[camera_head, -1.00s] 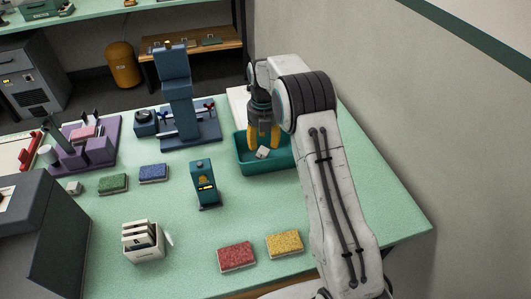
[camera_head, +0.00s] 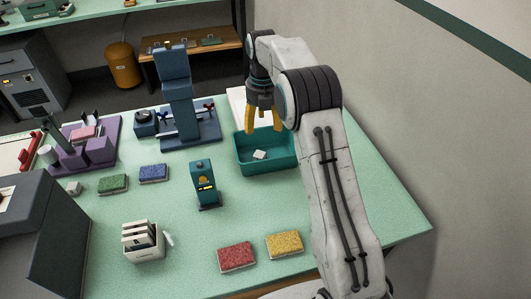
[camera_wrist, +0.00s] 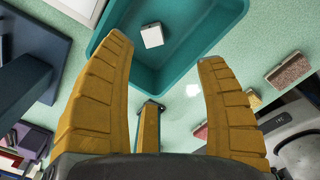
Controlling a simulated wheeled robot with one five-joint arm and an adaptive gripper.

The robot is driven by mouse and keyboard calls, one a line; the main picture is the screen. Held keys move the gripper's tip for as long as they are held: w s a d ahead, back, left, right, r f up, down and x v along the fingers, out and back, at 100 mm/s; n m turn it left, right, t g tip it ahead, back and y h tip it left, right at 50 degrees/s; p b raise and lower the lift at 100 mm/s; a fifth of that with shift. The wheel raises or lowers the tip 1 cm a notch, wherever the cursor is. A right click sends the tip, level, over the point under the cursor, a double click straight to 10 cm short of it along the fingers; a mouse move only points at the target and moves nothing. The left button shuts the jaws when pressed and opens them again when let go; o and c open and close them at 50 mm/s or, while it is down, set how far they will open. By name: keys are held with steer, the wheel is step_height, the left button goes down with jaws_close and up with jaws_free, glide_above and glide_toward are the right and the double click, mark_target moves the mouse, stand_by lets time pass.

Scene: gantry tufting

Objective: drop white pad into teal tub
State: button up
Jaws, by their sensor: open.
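The teal tub (camera_head: 266,165) stands on the green table, toward its back right. The small white pad (camera_head: 260,155) lies inside it on the tub floor. My gripper (camera_head: 263,125) is above the tub with its yellow fingers spread open and nothing between them. In the wrist view the white pad (camera_wrist: 152,36) rests in the teal tub (camera_wrist: 190,72), beyond the fingertips of my open gripper (camera_wrist: 168,50). The pad is apart from both fingers.
A blue press-like stand (camera_head: 178,110) is left of the tub, and a dark teal device (camera_head: 205,185) stands in front of it. Red (camera_head: 236,255) and yellow (camera_head: 285,244) blocks lie near the front. A white rack (camera_head: 143,242) is at front left. A wall borders the right.

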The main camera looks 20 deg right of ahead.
steer(key=shift+r, duration=2.4)
